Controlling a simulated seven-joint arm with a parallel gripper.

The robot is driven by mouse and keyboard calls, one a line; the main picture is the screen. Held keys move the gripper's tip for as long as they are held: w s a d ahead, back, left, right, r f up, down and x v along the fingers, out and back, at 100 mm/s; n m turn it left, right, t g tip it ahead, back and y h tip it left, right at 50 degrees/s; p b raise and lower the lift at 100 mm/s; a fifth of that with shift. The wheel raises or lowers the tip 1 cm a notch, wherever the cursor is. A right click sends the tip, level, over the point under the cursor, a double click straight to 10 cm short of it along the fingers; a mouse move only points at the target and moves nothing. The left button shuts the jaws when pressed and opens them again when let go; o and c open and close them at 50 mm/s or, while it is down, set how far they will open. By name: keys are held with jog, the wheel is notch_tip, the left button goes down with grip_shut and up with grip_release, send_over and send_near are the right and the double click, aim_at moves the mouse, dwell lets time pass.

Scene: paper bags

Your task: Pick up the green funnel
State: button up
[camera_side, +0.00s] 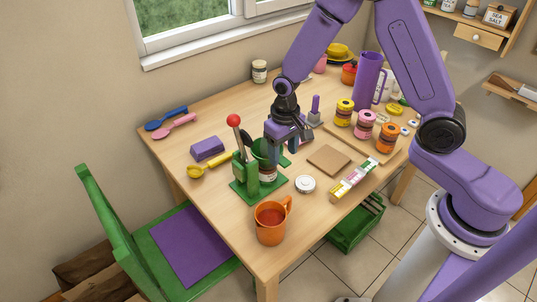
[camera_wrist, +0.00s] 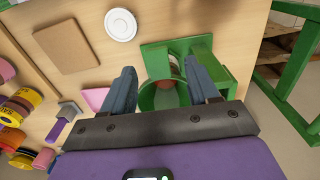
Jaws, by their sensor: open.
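The green funnel (camera_side: 262,152) stands in a green stand (camera_side: 243,178) near the middle of the table, above a small jar (camera_side: 267,175). My gripper (camera_side: 285,150) is open and low beside the funnel, partly covering it in the side view. In the wrist view, the funnel (camera_wrist: 157,98) shows as a green rim between the two spread fingers of my gripper (camera_wrist: 162,68). Something reddish shows in the opening. Whether either finger touches the funnel, I cannot tell.
An orange mug (camera_side: 270,225) stands in front of the stand. A white lid (camera_side: 305,184) and brown board (camera_side: 329,160) lie to the right. Several paint jars (camera_side: 365,123) and a purple pitcher (camera_side: 368,82) stand farther right. A yellow scoop (camera_side: 210,166) lies left.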

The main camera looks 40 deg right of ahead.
aim_at(283, 160)
jog(key=shift+w+d+f, duration=0.1)
jog(key=shift+f, duration=2.9)
jog(key=c, duration=1)
